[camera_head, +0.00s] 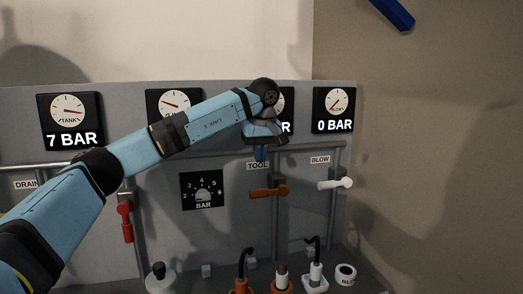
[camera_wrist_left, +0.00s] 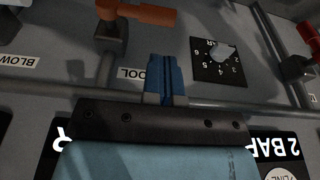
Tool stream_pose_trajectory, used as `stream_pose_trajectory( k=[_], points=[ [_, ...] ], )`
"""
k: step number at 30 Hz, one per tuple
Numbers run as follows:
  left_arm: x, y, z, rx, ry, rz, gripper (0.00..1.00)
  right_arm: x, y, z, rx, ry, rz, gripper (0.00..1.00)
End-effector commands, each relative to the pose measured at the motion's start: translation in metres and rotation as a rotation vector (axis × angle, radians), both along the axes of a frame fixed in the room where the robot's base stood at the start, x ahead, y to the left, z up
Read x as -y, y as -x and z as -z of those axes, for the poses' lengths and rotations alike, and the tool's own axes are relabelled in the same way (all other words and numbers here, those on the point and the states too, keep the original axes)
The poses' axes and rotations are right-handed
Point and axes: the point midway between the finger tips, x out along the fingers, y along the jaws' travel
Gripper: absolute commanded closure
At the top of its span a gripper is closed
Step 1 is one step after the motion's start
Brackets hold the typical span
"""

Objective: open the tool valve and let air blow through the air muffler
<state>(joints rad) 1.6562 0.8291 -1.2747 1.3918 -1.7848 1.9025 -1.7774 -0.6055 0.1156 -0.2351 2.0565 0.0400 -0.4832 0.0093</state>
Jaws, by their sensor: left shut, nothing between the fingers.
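The tool valve has an orange lever (camera_head: 268,191) under the TOOL label (camera_head: 257,166), lying roughly horizontal and pointing left from its pipe. In the left wrist view the lever (camera_wrist_left: 140,14) shows at the top. My left gripper (camera_head: 261,154) is in front of the panel just above the lever, beside the TOOL label and apart from the lever. Its blue fingers (camera_wrist_left: 166,75) are together and empty. I cannot tell which of the fittings at the panel's foot is the air muffler; an orange fitting with a dark hose (camera_head: 243,283) stands there.
A white BLOW lever (camera_head: 336,184) is to the right, and a red DRAIN lever (camera_head: 125,222) hangs down at left. A regulator dial (camera_head: 202,190) sits between. Gauges read 7 BAR (camera_head: 70,120) and 0 BAR (camera_head: 333,110). A dark blue bar (camera_head: 393,12) shows at top right.

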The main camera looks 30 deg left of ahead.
Motion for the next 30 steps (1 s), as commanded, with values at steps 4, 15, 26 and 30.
stream_pose_trajectory(
  k=[4, 15, 26, 30],
  points=[
    [-0.005, -0.004, 0.035, -0.004, 0.001, 0.001, 1.00, 0.002, 0.004, 0.004, -0.007, 0.006, -0.005, 0.57],
    [-0.012, -0.011, 0.086, 0.000, 0.001, 0.001, 1.00, 0.003, 0.001, 0.003, -0.001, 0.011, -0.006, 0.57],
    [-0.013, -0.011, 0.090, 0.001, 0.002, 0.001, 1.00, 0.000, -0.004, 0.000, 0.008, 0.003, 0.000, 0.57],
    [-0.013, -0.012, 0.091, 0.003, 0.004, 0.001, 1.00, 0.000, -0.004, 0.000, 0.008, 0.000, 0.002, 0.57]
  ],
)
